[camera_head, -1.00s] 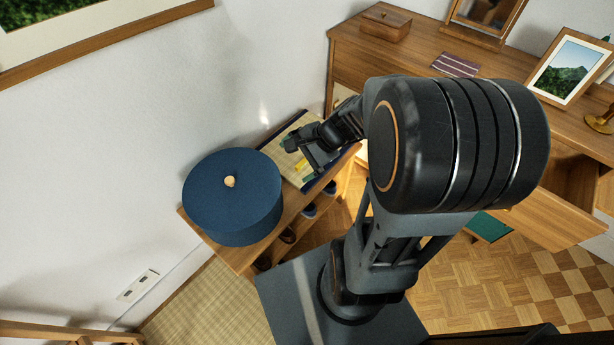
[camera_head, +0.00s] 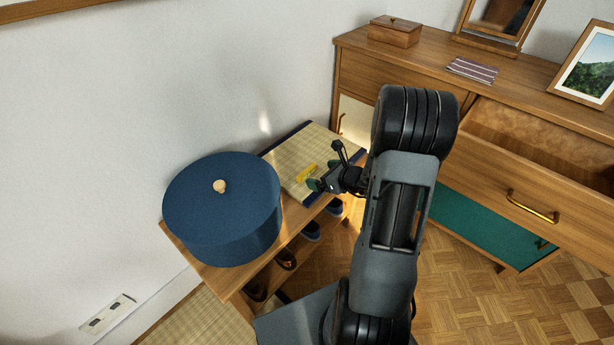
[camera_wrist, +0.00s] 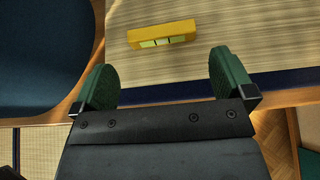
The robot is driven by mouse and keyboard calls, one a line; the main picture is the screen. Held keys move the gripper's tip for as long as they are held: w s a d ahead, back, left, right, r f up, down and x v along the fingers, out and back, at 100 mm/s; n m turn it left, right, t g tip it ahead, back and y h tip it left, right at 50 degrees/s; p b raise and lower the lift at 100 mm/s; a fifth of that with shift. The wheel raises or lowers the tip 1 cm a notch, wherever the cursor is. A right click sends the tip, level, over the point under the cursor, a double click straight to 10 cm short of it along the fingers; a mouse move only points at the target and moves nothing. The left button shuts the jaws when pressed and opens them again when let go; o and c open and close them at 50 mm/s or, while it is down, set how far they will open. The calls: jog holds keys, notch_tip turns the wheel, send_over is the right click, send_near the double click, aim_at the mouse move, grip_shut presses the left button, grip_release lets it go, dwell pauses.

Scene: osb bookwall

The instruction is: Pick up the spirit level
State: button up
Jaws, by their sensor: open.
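The spirit level is a short yellow bar with pale green vials. In the head view the spirit level (camera_head: 307,173) lies on a woven mat with dark blue edging (camera_head: 290,150) on top of a low wooden shoe shelf. In the wrist view the spirit level (camera_wrist: 162,34) lies beyond my fingertips, a little tilted, fully visible and untouched. My gripper (camera_wrist: 165,75) has green finger pads spread wide with nothing between them. In the head view my gripper (camera_head: 323,178) hangs beside the level, over the shelf's front right edge.
A round blue box (camera_head: 222,215) with a knob stands left of the mat on the shelf (camera_head: 215,280); it also fills the wrist view's left (camera_wrist: 40,50). Shoes (camera_head: 286,258) sit below. A dresser with an open drawer (camera_head: 540,150) stands right. The wall is behind.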

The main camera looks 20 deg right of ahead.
aim_at(308, 174)
jog(key=shift+b+x, duration=1.2)
jog(key=shift+x, duration=2)
jog(key=shift+s+f, duration=0.1)
jog(key=shift+f, duration=0.1)
jog(key=c, duration=0.4)
jog(key=shift+c, duration=1.4)
